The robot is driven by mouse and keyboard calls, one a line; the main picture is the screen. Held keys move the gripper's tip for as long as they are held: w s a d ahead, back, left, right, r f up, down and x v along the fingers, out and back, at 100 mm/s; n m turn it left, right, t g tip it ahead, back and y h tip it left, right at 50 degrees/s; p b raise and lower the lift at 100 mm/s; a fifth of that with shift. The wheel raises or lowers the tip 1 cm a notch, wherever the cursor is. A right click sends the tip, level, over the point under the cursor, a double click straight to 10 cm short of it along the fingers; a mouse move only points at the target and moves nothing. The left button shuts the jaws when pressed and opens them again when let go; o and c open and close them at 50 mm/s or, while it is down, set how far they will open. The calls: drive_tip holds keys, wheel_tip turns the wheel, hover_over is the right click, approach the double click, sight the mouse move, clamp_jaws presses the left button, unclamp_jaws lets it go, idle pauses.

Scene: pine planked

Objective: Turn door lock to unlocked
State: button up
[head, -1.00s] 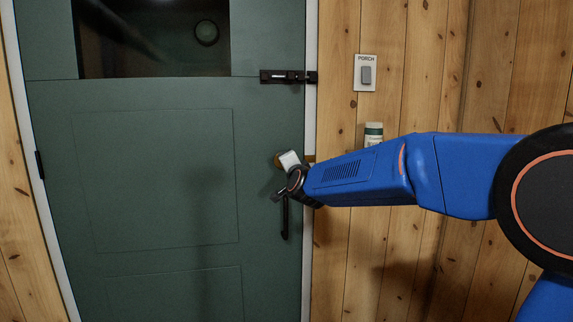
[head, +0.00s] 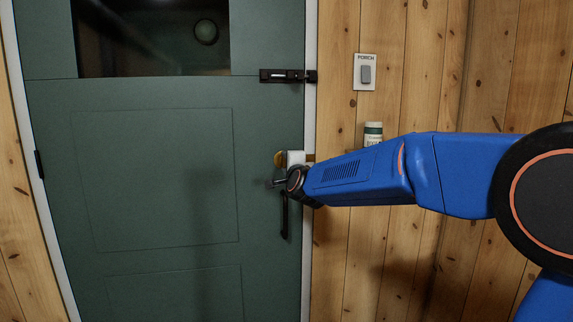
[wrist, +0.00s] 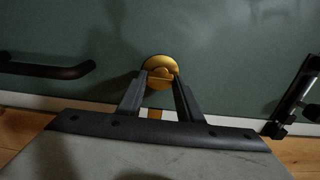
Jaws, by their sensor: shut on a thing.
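The door lock is a round brass piece on the green door (head: 160,180), near its right edge. In the head view only the left part of the lock (head: 279,160) shows; my gripper hides the rest. In the wrist view the brass lock (wrist: 158,66) sits between the two dark fingers of my gripper (wrist: 161,76). The fingers are shut on its turn piece, which they partly cover. I cannot read any locked or unlocked mark.
A dark door handle (head: 284,215) is below the lock, and also shows at left in the wrist view (wrist: 45,70). A dark slide bolt (head: 285,76) is above.

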drive_tip(key=o, duration=1.1)
drive_tip(key=shift+f, duration=0.1)
drive_tip(key=v, duration=1.7)
drive_tip(key=shift+s, duration=0.2)
